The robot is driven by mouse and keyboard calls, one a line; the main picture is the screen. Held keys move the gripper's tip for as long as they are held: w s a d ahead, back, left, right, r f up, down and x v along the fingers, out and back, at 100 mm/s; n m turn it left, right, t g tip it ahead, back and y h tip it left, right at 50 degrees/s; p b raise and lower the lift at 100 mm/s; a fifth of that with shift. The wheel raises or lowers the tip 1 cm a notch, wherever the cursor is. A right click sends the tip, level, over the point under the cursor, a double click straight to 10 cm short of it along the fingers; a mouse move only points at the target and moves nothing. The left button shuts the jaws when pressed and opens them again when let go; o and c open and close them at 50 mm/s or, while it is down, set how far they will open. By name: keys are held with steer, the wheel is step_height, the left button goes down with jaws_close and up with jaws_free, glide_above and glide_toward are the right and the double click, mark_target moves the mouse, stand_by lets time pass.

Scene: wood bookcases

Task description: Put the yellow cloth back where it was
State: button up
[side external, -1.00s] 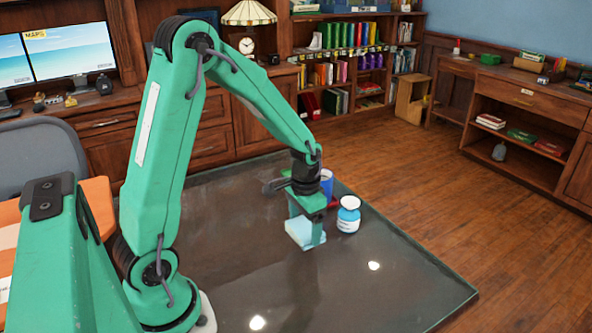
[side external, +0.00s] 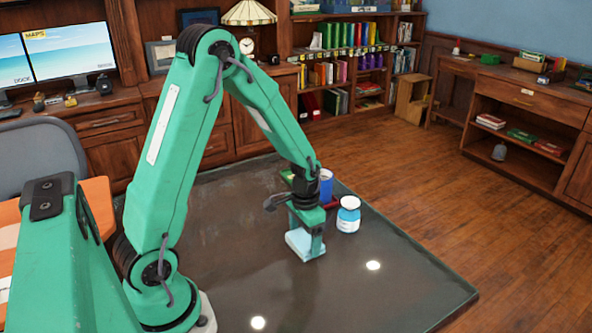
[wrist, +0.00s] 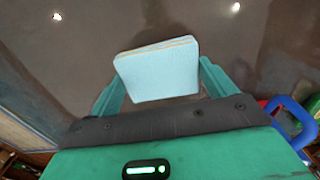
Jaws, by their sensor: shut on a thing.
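A light blue, flat, folded-looking pad (side external: 297,245) with a thin tan-yellow edge is between my fingers; it also shows in the wrist view (wrist: 157,75). No plainly yellow cloth shows, and I cannot tell if this pad is the cloth named. My gripper (side external: 308,240) points down and is shut on the pad, with one finger on each side in the wrist view. The pad is low over the dark mat (side external: 400,280); I cannot tell if it touches it.
A white jar with a blue label (side external: 348,215) stands just right of my gripper. A blue mug (side external: 326,186) stands behind it, with a red thing (side external: 331,203) beside it, partly hidden. The front and right of the mat are clear.

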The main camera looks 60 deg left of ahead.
mark_target(304, 239)
steer(key=shift+f, duration=0.1)
steer(key=o, duration=0.9)
steer(key=shift+c, duration=0.2)
step_height(304, 239, up, 12)
stand_by(0.6)
steer(key=s+d+r+t, duration=0.5)
steer(key=s+d+r, duration=0.3)
steer(key=s+r, duration=0.3)
steer(key=shift+s+r+t, duration=0.3)
steer(key=shift+s+r, duration=0.05)
steer(key=shift+s, duration=0.85)
